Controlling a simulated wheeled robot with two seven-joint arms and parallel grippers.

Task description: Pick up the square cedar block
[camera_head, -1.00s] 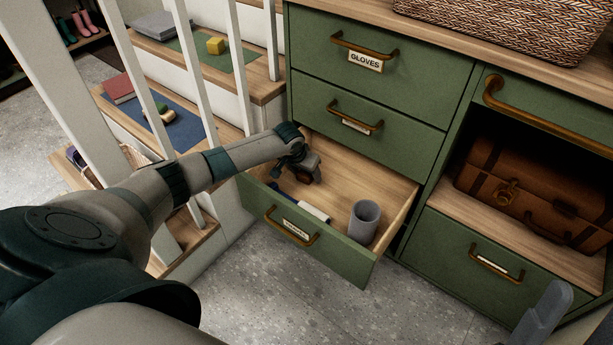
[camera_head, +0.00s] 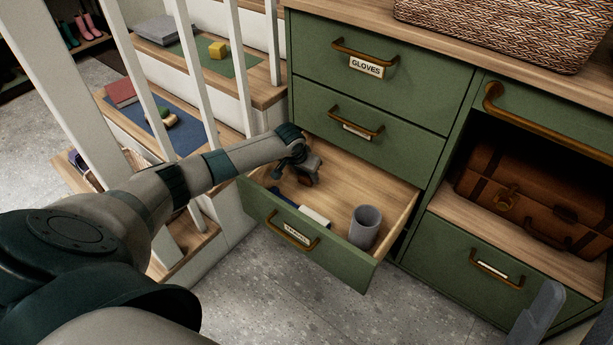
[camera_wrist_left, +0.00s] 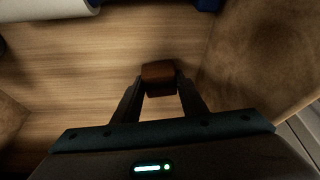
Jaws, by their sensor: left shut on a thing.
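The square cedar block (camera_wrist_left: 158,79) is a small reddish-brown block between the fingertips of my left gripper (camera_wrist_left: 160,88) in the left wrist view. The gripper is shut on it, over the wooden floor of the open drawer (camera_wrist_left: 75,75). In the head view my left gripper (camera_head: 306,176) reaches down into the back left part of the open green drawer (camera_head: 333,250), and the block is mostly hidden by it. I cannot tell how far the block is off the drawer floor.
A grey cup (camera_head: 364,228) stands at the drawer's front right. A white roll (camera_head: 314,216) and a dark blue thing (camera_head: 283,197) lie near its front. White balusters (camera_head: 196,75) stand close along my left arm. A closed drawer (camera_head: 345,118) is just above.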

